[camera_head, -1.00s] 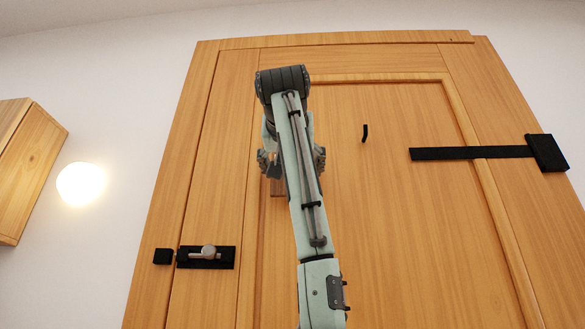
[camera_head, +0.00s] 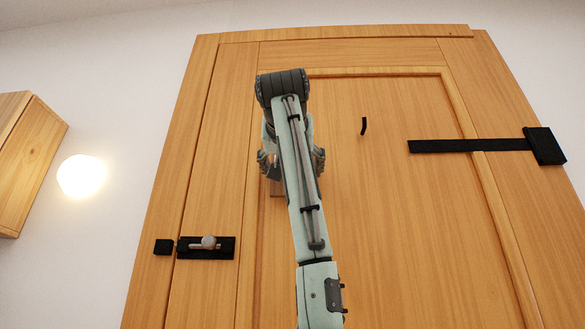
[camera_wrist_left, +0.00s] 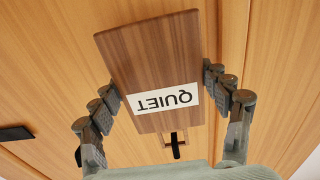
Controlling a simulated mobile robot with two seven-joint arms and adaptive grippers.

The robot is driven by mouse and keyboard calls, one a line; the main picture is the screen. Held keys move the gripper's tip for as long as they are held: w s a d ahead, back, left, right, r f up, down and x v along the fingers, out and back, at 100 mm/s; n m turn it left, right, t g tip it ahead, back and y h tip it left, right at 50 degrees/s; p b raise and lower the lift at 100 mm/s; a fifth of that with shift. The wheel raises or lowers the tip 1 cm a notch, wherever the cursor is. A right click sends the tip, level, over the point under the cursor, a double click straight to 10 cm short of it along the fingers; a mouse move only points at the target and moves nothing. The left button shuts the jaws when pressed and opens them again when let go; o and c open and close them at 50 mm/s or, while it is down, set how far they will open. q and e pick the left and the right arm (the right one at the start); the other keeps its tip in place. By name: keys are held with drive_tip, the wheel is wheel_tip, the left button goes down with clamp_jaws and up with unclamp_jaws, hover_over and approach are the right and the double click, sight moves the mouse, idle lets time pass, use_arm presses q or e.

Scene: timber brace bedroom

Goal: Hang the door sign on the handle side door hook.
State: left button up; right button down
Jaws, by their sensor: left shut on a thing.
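The door sign (camera_wrist_left: 150,62) is a dark brown wooden board with a white QUIET label, upside down in the left wrist view. My left gripper (camera_wrist_left: 160,82) is shut on it, with a finger at each side edge. A small dark opening shows near the board's lower picture edge, with a black upright piece (camera_wrist_left: 177,151) at it; I cannot tell whether the two are engaged. In the head view my left gripper (camera_head: 292,162) is before the door, and my arm hides most of the sign. One black door hook (camera_head: 364,126) shows right of the arm; no other hook is clearly visible there.
The wooden door (camera_head: 400,220) fills the middle of the head view. A black latch (camera_head: 222,254) is at lower left and a black strap hinge (camera_head: 470,146) at right. A lit round lamp (camera_head: 80,176) and a wooden cabinet (camera_head: 38,150) are on the left wall.

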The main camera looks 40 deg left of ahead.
idle(0.3)
use_arm(q)
drive_tip(key=o, duration=1.2)
drive_tip(key=v, duration=1.2)
drive_tip(key=shift+a, duration=0.1)
